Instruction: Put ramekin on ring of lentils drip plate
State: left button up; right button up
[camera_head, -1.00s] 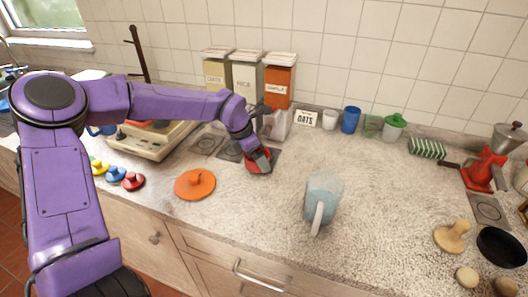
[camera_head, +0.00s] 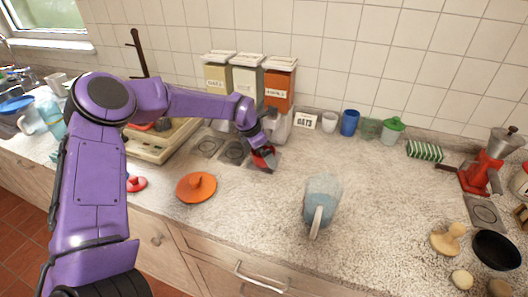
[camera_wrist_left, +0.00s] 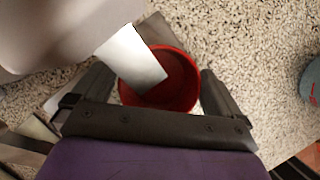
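The red ramekin (camera_head: 264,158) is at the third drip plate, below the dispenser with orange contents (camera_head: 280,82). My left gripper (camera_head: 262,150) has its fingers on both sides of it. Whether the ramekin touches the plate cannot be told. My right gripper is not in view.
Two more drip plates (camera_head: 234,152) lie to the left under the other dispensers. An orange lid (camera_head: 196,187) is in front, and a blue jug (camera_head: 322,200) to the right. Cups (camera_head: 349,122) and an oats card (camera_head: 304,121) stand along the wall.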

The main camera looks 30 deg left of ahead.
pick_arm(q)
jog(key=shift+r+p, duration=0.3)
jog(key=shift+r, duration=0.1)
jog(key=b+v, duration=0.2)
jog(key=v, duration=0.9)
jog(key=shift+s+a+r, duration=0.15)
jog(key=shift+s+r, duration=0.05)
jog(key=shift+r, duration=0.05)
